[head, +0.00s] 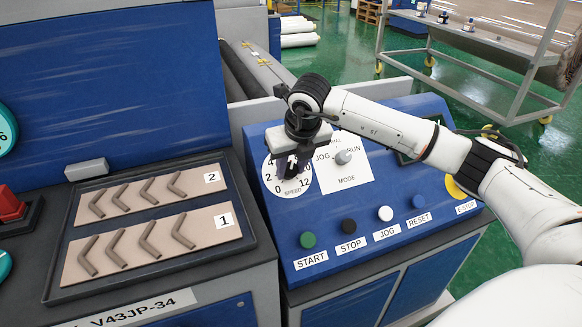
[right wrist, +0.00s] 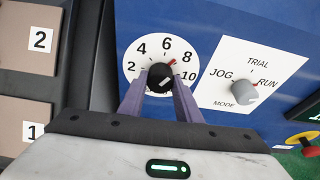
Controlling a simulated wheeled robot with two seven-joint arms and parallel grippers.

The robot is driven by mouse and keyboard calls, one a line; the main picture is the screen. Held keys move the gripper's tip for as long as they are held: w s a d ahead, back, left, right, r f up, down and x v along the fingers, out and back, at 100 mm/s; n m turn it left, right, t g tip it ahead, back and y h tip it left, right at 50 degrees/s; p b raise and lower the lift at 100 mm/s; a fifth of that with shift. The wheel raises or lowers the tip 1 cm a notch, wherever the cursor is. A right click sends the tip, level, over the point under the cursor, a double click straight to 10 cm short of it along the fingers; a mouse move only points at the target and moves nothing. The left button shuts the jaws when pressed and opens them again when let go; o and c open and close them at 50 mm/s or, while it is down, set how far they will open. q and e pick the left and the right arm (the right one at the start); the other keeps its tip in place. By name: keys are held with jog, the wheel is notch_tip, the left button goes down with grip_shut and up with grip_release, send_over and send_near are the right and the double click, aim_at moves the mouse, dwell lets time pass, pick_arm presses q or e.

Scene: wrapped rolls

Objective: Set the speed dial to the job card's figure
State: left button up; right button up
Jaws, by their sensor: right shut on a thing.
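The speed dial is a white round face (head: 303,186) on the blue sloping console, with black numbers and the word SPEED. It also shows in the right wrist view (right wrist: 150,57). Its black knob (right wrist: 161,75) sits between the two fingers of my right gripper (head: 292,166), which is shut on it from above. In the right wrist view the knob's red mark points up and right, between 6 and 8. The gripper hides part of the lower numbers there. I cannot make out a job card in either view. My left gripper is not in view.
Right of the dial is a MODE selector (head: 343,157), its red mark toward RUN. Below are START, STOP, JOG and RESET buttons (head: 348,226) and a yellow-ringed E-STOP. At left, a dark tray (head: 150,249) holds bent brown pieces on boards numbered 1 and 2.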

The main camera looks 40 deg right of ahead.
jog(key=shift+f+m+b, duration=0.15)
jog(key=shift+m+b, duration=0.45)
jog(key=shift+b, duration=0.1)
jog(key=shift+m+y+b, duration=0.4)
jog(key=shift+m+b, duration=0.25)
jog(key=shift+m, duration=0.05)
jog(key=shift+d+m+t+y+b, duration=0.1)
jog(key=shift+m+t+y+b, duration=0.25)
jog(key=shift+m+b, duration=0.4)
jog(key=shift+m+t+b, duration=0.25)
jog(key=shift+m+b, duration=0.35)
jog(key=shift+m, duration=0.35)
jog(key=m+y+b, duration=0.1)
jog(key=m+b, duration=0.1)
jog(key=shift+m, duration=0.3)
jog(key=shift+s+d+m+t+b, duration=0.1)
jog(key=shift+m+t+b, duration=0.3)
jog(key=shift+m, duration=0.1)
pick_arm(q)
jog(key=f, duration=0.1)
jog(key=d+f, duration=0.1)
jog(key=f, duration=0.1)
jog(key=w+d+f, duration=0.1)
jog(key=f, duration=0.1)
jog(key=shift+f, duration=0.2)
pick_arm(e)
jog(key=shift+m, duration=0.3)
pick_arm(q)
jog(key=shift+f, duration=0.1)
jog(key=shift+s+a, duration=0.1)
